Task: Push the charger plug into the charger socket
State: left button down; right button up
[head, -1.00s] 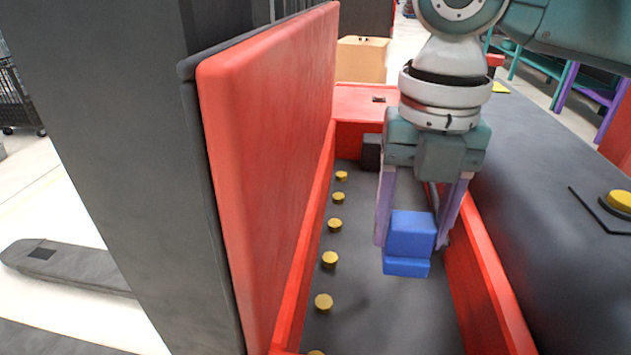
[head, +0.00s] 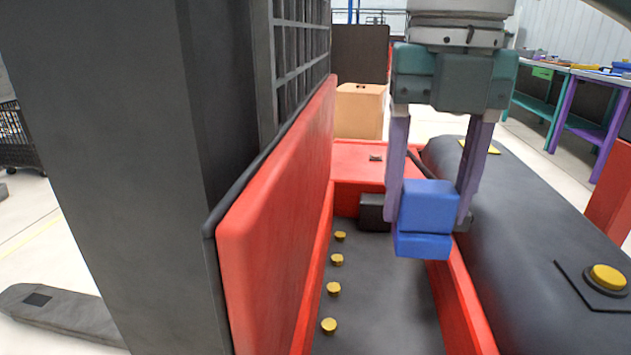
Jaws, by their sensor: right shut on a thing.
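My right gripper (head: 428,212) hangs down from the top of the head view. Its two purple fingers are shut on a two-part blue block (head: 428,207), which I take to be the charger plug. The block is held above the dark floor of a red-walled trough, by its right wall. A black box (head: 374,213) stands at the far end of the trough, behind and left of the block, partly hidden. I cannot tell if it is the charger socket. My left gripper is not in view.
A tall red panel (head: 275,205) bounds the trough (head: 388,310) on the left. Several yellow knobs (head: 333,289) line its floor. A dark rounded body with a yellow button (head: 608,277) lies to the right. A cardboard box (head: 360,110) stands beyond the trough.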

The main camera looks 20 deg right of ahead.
jog(key=shift+a+r+p, duration=0.1)
jog(key=shift+r+p, duration=0.25)
jog(key=shift+r, duration=0.05)
jog(key=s+a+r+m+p, duration=0.1)
jog(key=a+r+m+p, duration=0.1)
jog(key=r+m+p, duration=0.9)
jog(key=s+a+r+m+p, duration=0.1)
jog(key=a+r+m+p, duration=0.1)
jog(key=r+m+p, duration=0.8)
notch_tip(320, 180, up, 8)
jog(key=m, duration=0.8)
jog(key=shift+a+m+p, duration=0.2)
jog(key=shift+m+p, duration=0.1)
jog(key=shift+p, duration=0.1)
